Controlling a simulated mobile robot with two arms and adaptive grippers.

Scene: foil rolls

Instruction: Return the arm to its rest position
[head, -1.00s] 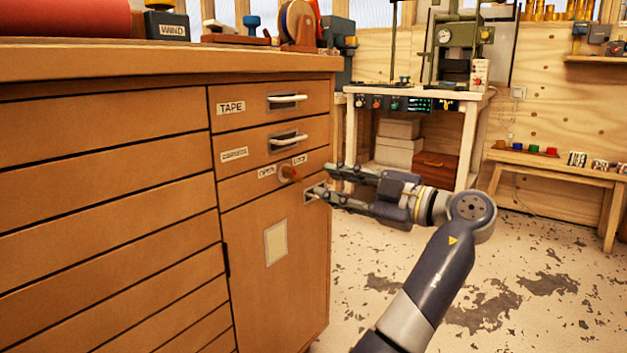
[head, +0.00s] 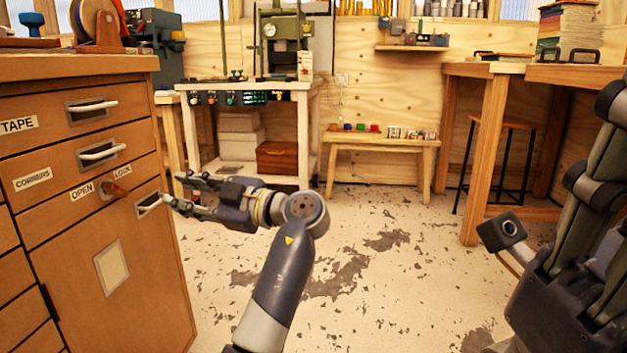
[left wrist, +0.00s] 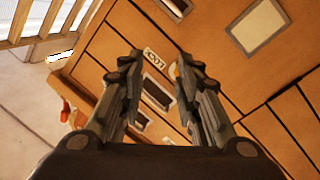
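My left gripper (head: 178,192) is in front of the brown cabinet (head: 120,260), its fingers pointing left at the recessed pull (head: 148,203) of the lower door. The fingers are spread and nothing is between them. In the left wrist view, the open gripper (left wrist: 157,62) faces the cabinet front, with the pulls and the label seen past the fingers. An orange-brown knob (head: 115,189) sits by the OPEN and LOCK labels. The lower door looks closed. My right arm is folded close at the right edge; what shows of its gripper is cut off and unclear.
A white-topped workbench (head: 303,130) stands behind, with a low wooden bench (head: 380,143) to its right. A taller wooden table (head: 490,150) and a stool (head: 500,122) are at the right. The worn floor (head: 390,290) between is clear.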

